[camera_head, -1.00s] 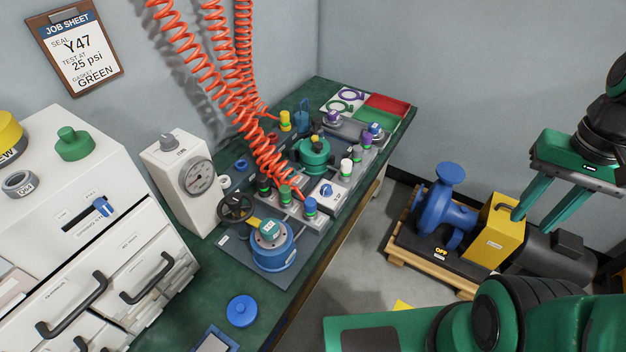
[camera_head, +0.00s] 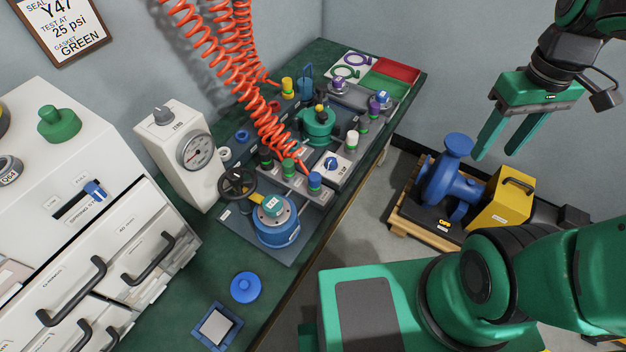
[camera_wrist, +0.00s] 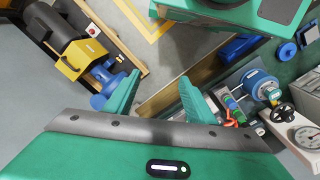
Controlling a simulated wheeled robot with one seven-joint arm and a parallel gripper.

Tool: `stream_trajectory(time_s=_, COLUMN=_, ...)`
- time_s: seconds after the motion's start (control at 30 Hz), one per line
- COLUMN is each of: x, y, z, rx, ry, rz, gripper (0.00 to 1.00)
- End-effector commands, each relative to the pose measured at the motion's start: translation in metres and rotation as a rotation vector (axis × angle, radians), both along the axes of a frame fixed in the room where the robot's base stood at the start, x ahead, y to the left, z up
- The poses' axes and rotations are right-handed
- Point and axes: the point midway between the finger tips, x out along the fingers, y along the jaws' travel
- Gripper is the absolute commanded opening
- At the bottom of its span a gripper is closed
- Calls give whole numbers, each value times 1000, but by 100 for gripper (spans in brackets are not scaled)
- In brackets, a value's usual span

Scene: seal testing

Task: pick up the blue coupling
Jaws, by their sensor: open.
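A small coupling with a blue cap and a green band (camera_head: 314,182) stands upright at the near right end of a short row on the bench's test rig. A green-topped coupling (camera_head: 288,167) and a dark one with a green band (camera_head: 266,158) stand beside it. My gripper (camera_head: 492,152) is open and empty, high at the right, well apart from the row and above the pump side of the room. In the wrist view its fingers (camera_wrist: 160,78) are spread with nothing between them. The couplings are small there and partly crowded by the right finger.
Orange coiled hoses (camera_head: 247,95) hang down behind the row. A blue flanged vessel (camera_head: 277,229) and black handwheel (camera_head: 237,183) stand at its near left. A gauge box (camera_head: 178,158) is farther left. A blue pump (camera_head: 447,185) and yellow guard (camera_head: 501,199) stand on the floor.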

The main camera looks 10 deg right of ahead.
Motion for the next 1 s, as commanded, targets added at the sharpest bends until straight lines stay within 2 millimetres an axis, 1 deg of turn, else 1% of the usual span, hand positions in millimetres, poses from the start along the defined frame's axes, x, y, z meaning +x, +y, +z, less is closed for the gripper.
stream_trajectory(time_s=0.03, x=20, y=14, z=-6, rx=-3, ry=9, rz=177, gripper=50)
stream_trajectory(time_s=0.1, x=45, y=33, z=-13, rx=-6, ry=12, rz=427, gripper=50)
stream_trajectory(time_s=0.17, x=65, y=53, z=-21, rx=-7, ry=14, rz=639, gripper=50)
stream_trajectory(time_s=0.2, x=77, y=67, z=-27, rx=-8, ry=15, rz=781, gripper=50)
stream_trajectory(time_s=0.27, x=95, y=90, z=-36, rx=-9, ry=17, rz=993, gripper=50)
stream_trajectory(time_s=0.3, x=105, y=107, z=-43, rx=-8, ry=18, rz=1135, gripper=50)
stream_trajectory(time_s=0.37, x=118, y=134, z=-54, rx=-7, ry=20, rz=1348, gripper=50)
stream_trajectory(time_s=0.4, x=126, y=153, z=-62, rx=-5, ry=22, rz=1490, gripper=50)
stream_trajectory(time_s=0.43, x=131, y=168, z=-68, rx=-4, ry=22, rz=1596, gripper=50)
stream_trajectory(time_s=0.47, x=135, y=182, z=-74, rx=-3, ry=24, rz=1700, gripper=50)
stream_trajectory(time_s=0.5, x=140, y=202, z=-83, rx=-2, ry=23, rz=1836, gripper=50)
stream_trajectory(time_s=0.57, x=144, y=230, z=-96, rx=2, ry=23, rz=2027, gripper=50)
stream_trajectory(time_s=0.6, x=145, y=248, z=-104, rx=5, ry=24, rz=2143, gripper=50)
stream_trajectory(time_s=0.7, x=145, y=285, z=-121, rx=10, ry=20, rz=2389, gripper=50)
stream_trajectory(time_s=0.73, x=145, y=295, z=-125, rx=11, ry=18, rz=2448, gripper=50)
stream_trajectory(time_s=0.8, x=143, y=311, z=-134, rx=14, ry=16, rz=2560, gripper=50)
stream_trajectory(time_s=0.83, x=142, y=317, z=-137, rx=14, ry=17, rz=2595, gripper=50)
stream_trajectory(time_s=0.9, x=141, y=325, z=-141, rx=15, ry=13, rz=2655, gripper=50)
stream_trajectory(time_s=1.0, x=140, y=330, z=-152, rx=18, ry=15, rz=2691, gripper=50)
